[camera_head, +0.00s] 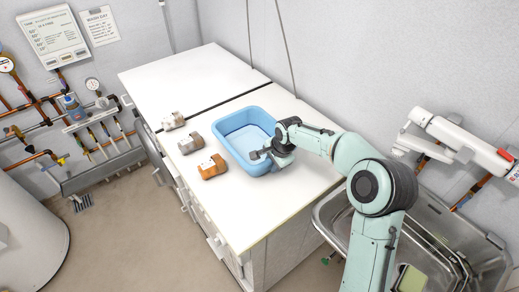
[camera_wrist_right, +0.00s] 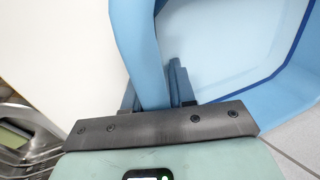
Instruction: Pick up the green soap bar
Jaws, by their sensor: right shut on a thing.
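My right gripper (camera_head: 266,155) is at the near right part of the blue tub (camera_head: 226,127). In the right wrist view the gripper (camera_wrist_right: 158,88) has its fingers on either side of the tub's wall (camera_wrist_right: 141,40) and is shut on it. The visible part of the tub's floor looks empty. I cannot make out a green soap bar for certain. A yellow-green block (camera_head: 410,279) shows at the bottom of the head view beside my arm, and I cannot tell what it is. My left gripper is not in view.
Orange-brown (camera_head: 212,167), grey-brown (camera_head: 191,143) and pale (camera_head: 173,121) packs stand left of the tub on the white counter (camera_head: 250,210). A metal sink (camera_head: 440,240) is at the right. The far counter top (camera_head: 185,80) is clear.

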